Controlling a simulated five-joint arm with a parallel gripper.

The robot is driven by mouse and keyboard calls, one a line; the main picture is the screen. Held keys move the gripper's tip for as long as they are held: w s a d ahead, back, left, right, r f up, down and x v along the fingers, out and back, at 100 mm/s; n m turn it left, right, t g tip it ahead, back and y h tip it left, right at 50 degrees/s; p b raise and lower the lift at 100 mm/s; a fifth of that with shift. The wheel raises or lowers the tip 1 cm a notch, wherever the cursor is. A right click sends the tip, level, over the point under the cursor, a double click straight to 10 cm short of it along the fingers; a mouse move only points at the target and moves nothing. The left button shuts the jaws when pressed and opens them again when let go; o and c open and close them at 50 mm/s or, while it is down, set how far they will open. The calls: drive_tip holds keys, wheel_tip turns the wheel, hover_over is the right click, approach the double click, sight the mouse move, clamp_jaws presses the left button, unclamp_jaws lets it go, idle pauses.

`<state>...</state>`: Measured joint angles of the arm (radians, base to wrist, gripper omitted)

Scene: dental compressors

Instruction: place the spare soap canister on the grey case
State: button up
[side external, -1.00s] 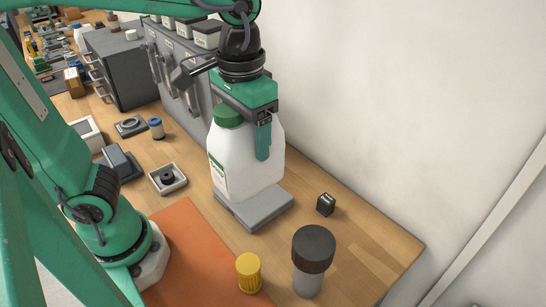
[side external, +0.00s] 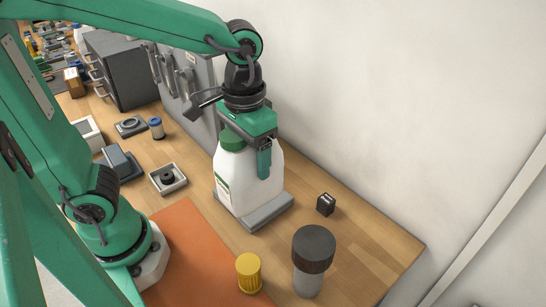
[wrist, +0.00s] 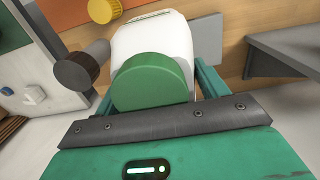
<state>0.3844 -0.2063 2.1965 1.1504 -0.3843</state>
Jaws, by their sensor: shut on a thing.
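The spare soap canister (side external: 234,182) is a white jug with a green cap (side external: 232,140). It stands upright over the flat grey case (side external: 275,212) on the bench. Its base appears to touch the top of the case, though any small gap is hard to see. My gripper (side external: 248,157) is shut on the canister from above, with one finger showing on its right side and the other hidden. In the wrist view, the green cap (wrist: 152,82) and part of the white body (wrist: 155,35) lie between the fingers, and a grey edge of the case (wrist: 208,38) shows beside them.
A dark-capped cylinder (side external: 311,255) and a yellow ribbed cap (side external: 249,272) stand in front. A small black block (side external: 326,204) lies to the right. Grey cabinets (side external: 120,72) stand behind left. A small tray (side external: 168,180) is to the left. The white wall is close behind.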

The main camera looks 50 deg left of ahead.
drive_tip(key=w+a+f, duration=0.5)
drive_tip(key=a, duration=0.3)
drive_tip(key=shift+w+f, duration=0.4)
drive_tip(key=shift+f, duration=2.05)
drive_tip(key=shift+f, duration=0.15)
drive_tip(key=o, duration=1.8)
drive_tip(key=shift+c, duration=0.2)
